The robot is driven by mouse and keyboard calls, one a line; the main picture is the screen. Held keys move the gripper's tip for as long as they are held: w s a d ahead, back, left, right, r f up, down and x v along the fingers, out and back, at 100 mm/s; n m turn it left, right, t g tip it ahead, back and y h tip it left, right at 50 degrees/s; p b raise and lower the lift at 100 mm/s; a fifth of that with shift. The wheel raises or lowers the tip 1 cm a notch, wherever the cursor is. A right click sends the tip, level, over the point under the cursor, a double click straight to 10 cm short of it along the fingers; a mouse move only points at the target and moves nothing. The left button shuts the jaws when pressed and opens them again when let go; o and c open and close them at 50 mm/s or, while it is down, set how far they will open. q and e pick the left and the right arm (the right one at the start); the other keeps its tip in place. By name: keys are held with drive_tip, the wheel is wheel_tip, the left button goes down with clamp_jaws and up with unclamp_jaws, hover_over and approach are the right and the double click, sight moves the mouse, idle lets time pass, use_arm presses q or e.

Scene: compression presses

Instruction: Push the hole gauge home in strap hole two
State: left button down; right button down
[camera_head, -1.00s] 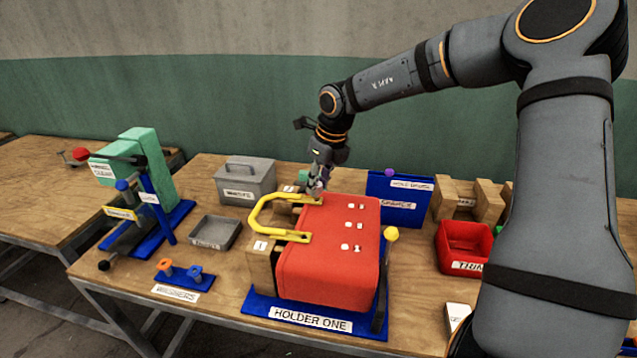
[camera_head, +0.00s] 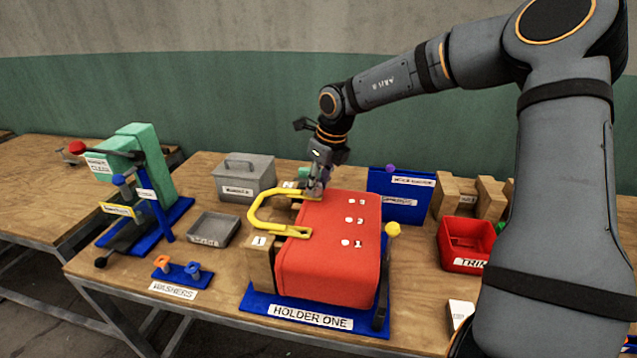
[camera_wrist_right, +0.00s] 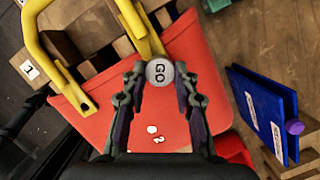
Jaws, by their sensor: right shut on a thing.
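My right gripper (camera_head: 316,192) is at the far left edge of the red piece's top in the head view, close to the yellow handle (camera_head: 262,208). In the right wrist view its fingers (camera_wrist_right: 160,78) are shut on the hole gauge (camera_wrist_right: 159,72), whose round grey end reads GO. The red piece (camera_head: 325,265) sits in the blue holder marked HOLDER ONE. White marks numbered 1, 2 and 3 run along its top; mark 2 (camera_head: 349,220) is in the middle. The gauge's lower end is hidden, so I cannot tell whether it is in a hole. My left gripper is not in view.
A blue stand (camera_head: 400,200) is behind the red piece, and a red bin (camera_head: 467,239) is to its right. A grey lidded box (camera_head: 245,180), a grey tray (camera_head: 212,230) and a green press (camera_head: 150,170) are to the left.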

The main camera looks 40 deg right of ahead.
drive_tip(key=shift+f+b, duration=0.5)
drive_tip(key=shift+f, duration=0.1)
drive_tip(key=c, duration=1)
unclamp_jaws()
drive_tip(key=shift+o, duration=0.2)
drive_tip(key=shift+r, duration=0.1)
